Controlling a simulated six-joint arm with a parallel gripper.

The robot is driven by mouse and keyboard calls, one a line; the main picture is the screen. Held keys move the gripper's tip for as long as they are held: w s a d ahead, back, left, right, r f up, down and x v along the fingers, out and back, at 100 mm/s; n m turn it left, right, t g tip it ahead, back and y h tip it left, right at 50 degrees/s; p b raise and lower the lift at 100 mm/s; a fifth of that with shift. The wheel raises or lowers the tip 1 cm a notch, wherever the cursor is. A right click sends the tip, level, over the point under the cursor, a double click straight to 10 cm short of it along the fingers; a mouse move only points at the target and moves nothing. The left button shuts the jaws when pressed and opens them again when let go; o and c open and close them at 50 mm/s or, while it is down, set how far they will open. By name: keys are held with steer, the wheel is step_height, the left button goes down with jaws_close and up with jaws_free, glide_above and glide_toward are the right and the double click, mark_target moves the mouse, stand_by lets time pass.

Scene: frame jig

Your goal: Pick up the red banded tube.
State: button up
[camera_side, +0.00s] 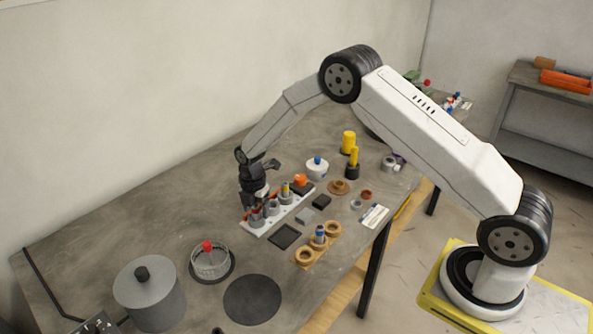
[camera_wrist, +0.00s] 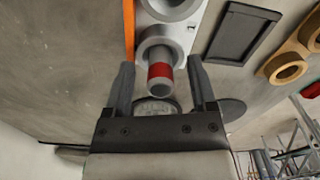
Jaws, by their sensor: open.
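The red banded tube (camera_wrist: 160,78) shows in the wrist view as a grey tube with a red band, rising from a grey ring socket on a white rack (camera_wrist: 187,32). My gripper (camera_wrist: 161,63) is open, with one finger on each side of the tube and a visible gap on both sides. In the side view my gripper (camera_side: 254,196) is low at the left end of the white rack (camera_side: 262,229). The tube cannot be made out there, behind or among the fingers and sockets.
An orange strip (camera_wrist: 129,28) runs along the rack's left side in the wrist view. Other sockets and an orange-topped piece (camera_side: 300,180) stand farther along the rack. A dark square tray (camera_side: 285,236) and a wooden ring holder (camera_side: 305,256) lie nearby.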

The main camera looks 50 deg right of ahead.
stand_by(0.3)
jaws_close()
steer(key=shift+r, duration=0.2)
steer(key=shift+r, duration=0.6)
steer(key=s+r, duration=1.1)
steer(key=s, duration=0.3)
steer(key=shift+r, duration=0.2)
steer(key=shift+r, duration=0.2)
steer(key=shift+r, duration=1.3)
